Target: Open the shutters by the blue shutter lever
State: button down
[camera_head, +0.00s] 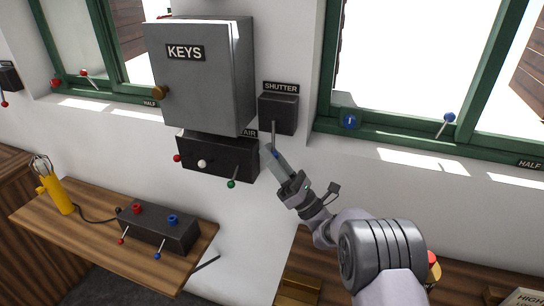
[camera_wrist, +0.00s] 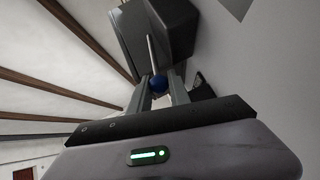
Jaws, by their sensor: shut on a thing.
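The shutter box (camera_head: 278,115) is a dark block on the white wall under a "SHUTTER" label. Its lever (camera_head: 273,135) has a thin grey stem pointing down from the box to a blue knob. The knob (camera_wrist: 158,84) shows clearly in the wrist view. My gripper (camera_head: 277,156) is below the box with its fingers shut on the blue knob. In the wrist view the two fingers (camera_wrist: 159,92) stand on either side of the knob. In the head view the fingers mostly hide the knob.
The grey "KEYS" cabinet (camera_head: 195,80) juts out left of the shutter box. Below it, a dark box (camera_head: 218,158) carries red, white and green knobs. A green-framed window (camera_head: 400,135) with a blue-knobbed pin (camera_head: 448,118) is at right. Wooden desks stand below.

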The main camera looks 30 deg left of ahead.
jog(key=shift+r, duration=0.15)
dwell(0.5)
jog(key=c, duration=1.2)
grip_release()
jog(key=shift+a, duration=0.1)
jog(key=shift+f, duration=0.2)
jog(key=b+v, duration=0.5)
jog(key=v, duration=0.7)
jog(key=shift+b, duration=0.35)
